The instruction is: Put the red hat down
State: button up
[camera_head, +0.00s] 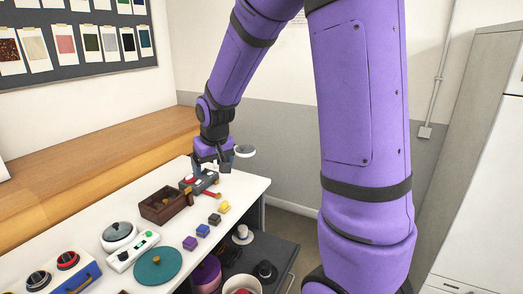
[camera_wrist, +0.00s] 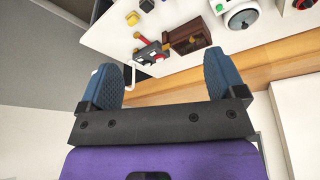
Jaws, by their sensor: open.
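My gripper (camera_head: 226,158) is above the far end of the white table. In the wrist view its two blue fingers (camera_wrist: 163,68) are wide apart, with nothing held between them. A grey and dark device with a red handle (camera_head: 211,192) lies on the table below my gripper; it also shows beyond the fingers in the wrist view (camera_wrist: 150,50). I cannot make out a red hat for certain in either view. A bit of red (camera_head: 242,291) shows in a white round container at the bottom edge of the head view, too cut off to name.
A brown wooden box (camera_head: 160,214) stands beside the device. Yellow, grey, blue and purple blocks (camera_head: 203,230) line the table's right edge. A teal disc (camera_head: 157,265), a white scale (camera_head: 118,235) and red and black knobbed things are nearer. A dark lower shelf (camera_head: 265,250) holds a purple hat (camera_head: 207,272).

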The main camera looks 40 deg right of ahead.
jog(key=s+a+r, duration=0.2)
jog(key=s+r, duration=0.3)
jog(key=s, duration=0.3)
jog(key=s+a+r+n+t, duration=0.1)
jog(key=s+r, duration=0.4)
jog(key=s, duration=0.4)
jog(key=s+a+r, duration=0.2)
jog(key=s+r, duration=0.2)
jog(key=s, duration=0.5)
jog(key=shift+s+a+r+y, duration=0.2)
jog(key=shift+a+r+y, duration=0.1)
jog(key=shift+r+y, duration=0.1)
